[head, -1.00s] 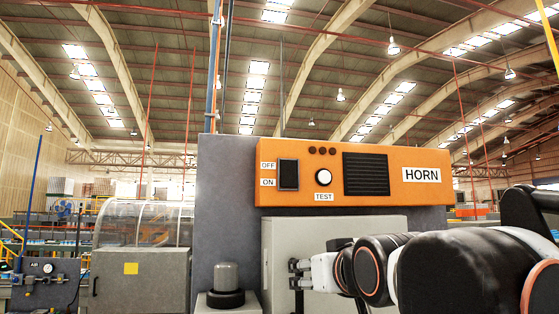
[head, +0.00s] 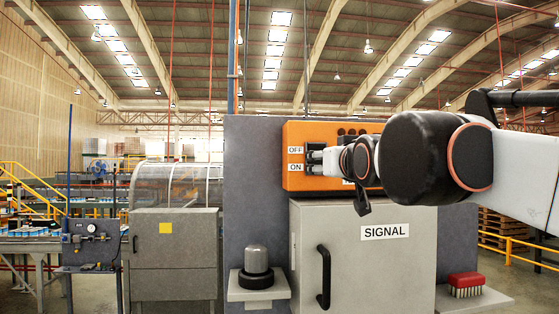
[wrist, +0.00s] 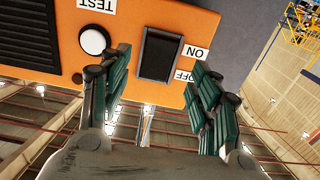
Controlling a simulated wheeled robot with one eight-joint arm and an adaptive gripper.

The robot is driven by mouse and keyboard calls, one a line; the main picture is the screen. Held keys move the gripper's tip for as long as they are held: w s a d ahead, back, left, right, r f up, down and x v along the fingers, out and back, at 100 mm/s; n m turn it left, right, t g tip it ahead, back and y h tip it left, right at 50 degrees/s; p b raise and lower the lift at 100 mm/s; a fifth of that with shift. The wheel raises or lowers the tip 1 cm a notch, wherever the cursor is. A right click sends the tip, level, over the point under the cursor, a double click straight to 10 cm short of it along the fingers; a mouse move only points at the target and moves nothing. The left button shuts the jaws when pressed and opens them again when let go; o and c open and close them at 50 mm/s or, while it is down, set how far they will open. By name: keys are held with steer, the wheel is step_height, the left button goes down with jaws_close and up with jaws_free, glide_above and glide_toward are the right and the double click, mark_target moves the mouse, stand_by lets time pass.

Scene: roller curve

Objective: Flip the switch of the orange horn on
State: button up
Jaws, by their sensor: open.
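The orange horn box (head: 320,130) is mounted on a grey panel in the head view, partly hidden by my arm. My gripper (head: 313,158) is in front of its left part, by the OFF and ON labels, and covers the switch there. The wrist view shows the box upside down, with the black rocker switch (wrist: 158,55) between the TEST button (wrist: 94,40) and the ON label (wrist: 195,50). My gripper (wrist: 160,64) is open and empty, its fingers on either side of the switch in the picture. I cannot tell whether they touch it or which way the rocker is tilted.
A grey SIGNAL cabinet (head: 345,255) with a black handle stands below the box. A black grille (wrist: 38,35) is beside the TEST button.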

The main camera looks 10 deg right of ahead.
mark_target(318, 163)
steer(key=shift+w+p, duration=0.65)
steer(key=shift+w, duration=2.55)
